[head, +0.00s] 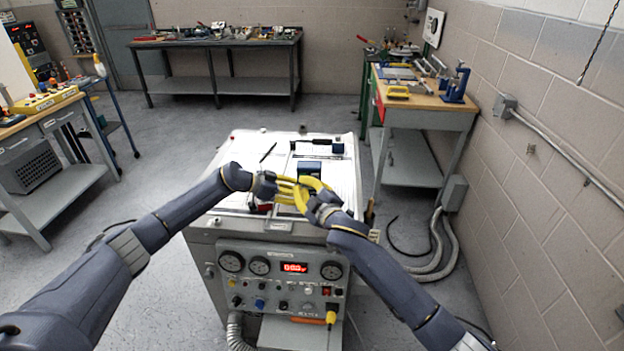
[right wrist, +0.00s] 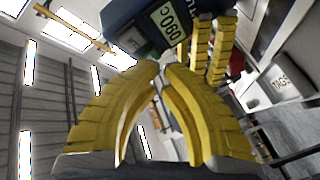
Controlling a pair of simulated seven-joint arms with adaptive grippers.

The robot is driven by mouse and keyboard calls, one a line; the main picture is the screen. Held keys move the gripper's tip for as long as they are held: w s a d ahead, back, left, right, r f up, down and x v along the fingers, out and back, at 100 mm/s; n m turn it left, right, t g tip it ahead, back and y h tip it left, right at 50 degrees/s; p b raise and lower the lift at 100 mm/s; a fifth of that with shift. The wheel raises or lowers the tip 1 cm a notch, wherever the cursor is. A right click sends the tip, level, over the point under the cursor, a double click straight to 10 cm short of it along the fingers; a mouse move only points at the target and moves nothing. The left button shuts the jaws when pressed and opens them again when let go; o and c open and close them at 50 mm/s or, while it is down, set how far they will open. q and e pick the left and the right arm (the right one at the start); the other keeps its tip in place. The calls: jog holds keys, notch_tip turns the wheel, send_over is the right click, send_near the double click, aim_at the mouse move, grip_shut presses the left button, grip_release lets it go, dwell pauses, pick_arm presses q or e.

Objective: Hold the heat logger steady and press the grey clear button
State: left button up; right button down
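The heat logger is a dark blue box (head: 309,168) at the yellow fingers of my left gripper (head: 297,182), above the white bench top. In the right wrist view the heat logger (right wrist: 128,18) shows a white "090 C" label, and the left gripper's fingers (right wrist: 207,50) are against its right side. My left gripper appears shut on it. My right gripper (head: 306,193) is close in front of it. In the right wrist view the right gripper's fingertips (right wrist: 160,67) are nearly together, with nothing between them, just below the logger. I cannot make out the grey clear button.
The white-topped test bench (head: 340,200) has a front panel with gauges and a red display (head: 294,267). A black-handled tool (head: 313,142) lies near its back. A wooden workbench (head: 425,100) stands at the right and a dark table (head: 222,42) at the back. Floor is clear between them.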

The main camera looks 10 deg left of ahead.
jog(key=shift+w+a, duration=0.1)
jog(key=shift+w, duration=0.95)
dwell(1.8)
jog(key=shift+s, duration=1.05)
jog(key=shift+s, duration=0.1)
jog(key=shift+s+d, duration=0.15)
jog(key=shift+s, duration=1.05)
jog(key=shift+s+d, duration=0.15)
jog(key=shift+s, duration=1.05)
pick_arm(q)
jog(key=o, duration=0.9)
